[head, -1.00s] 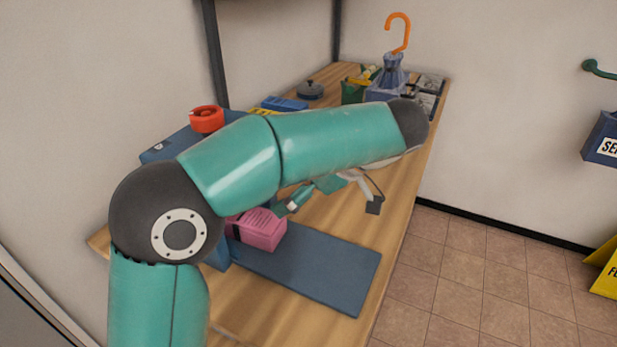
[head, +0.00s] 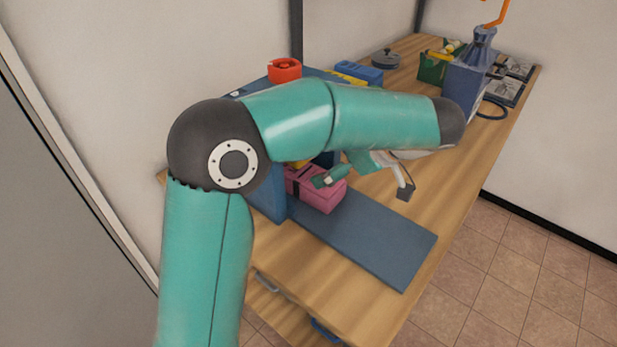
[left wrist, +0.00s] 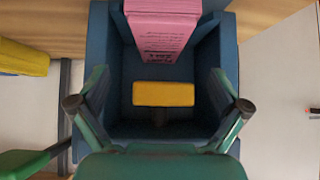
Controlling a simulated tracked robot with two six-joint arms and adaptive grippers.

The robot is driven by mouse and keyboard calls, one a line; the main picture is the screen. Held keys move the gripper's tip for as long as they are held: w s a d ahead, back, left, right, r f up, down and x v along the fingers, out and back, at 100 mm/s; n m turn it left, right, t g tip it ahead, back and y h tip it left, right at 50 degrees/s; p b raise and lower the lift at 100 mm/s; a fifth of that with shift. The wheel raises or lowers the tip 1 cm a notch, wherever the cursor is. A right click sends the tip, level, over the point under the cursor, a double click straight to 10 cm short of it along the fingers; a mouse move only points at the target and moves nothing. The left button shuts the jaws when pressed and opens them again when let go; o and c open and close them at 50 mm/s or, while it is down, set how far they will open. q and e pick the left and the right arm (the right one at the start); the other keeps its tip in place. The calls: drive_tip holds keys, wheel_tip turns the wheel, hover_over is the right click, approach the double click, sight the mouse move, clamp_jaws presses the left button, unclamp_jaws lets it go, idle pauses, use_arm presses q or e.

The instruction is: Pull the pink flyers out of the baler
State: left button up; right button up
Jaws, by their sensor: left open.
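The pink flyers (head: 316,190) are a stacked block with a dark band, at the front opening of the blue baler (head: 268,200). In the left wrist view the flyers (left wrist: 163,32) lie between the baler's blue walls (left wrist: 105,55), with a yellow block (left wrist: 163,94) inside, apart from them. A red knob (head: 284,69) sits on top of the baler. My left gripper (head: 366,186) is open and empty; one finger overlaps the flyers in the head view, but contact cannot be told. My left arm hides much of the baler. My right gripper is not in view.
A flat blue plate (head: 385,246) extends from the baler over the wooden table (head: 465,165). A blue bag with an orange hook (head: 468,80), a green box (head: 432,68) and a dark round lidded item (head: 385,58) stand further back. The table's right side is mostly clear.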

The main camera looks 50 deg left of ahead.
sight(312, 175)
use_arm(q)
drive_tip(key=x, duration=0.9)
drive_tip(key=shift+a+f, duration=0.1)
drive_tip(key=shift+a, duration=0.05)
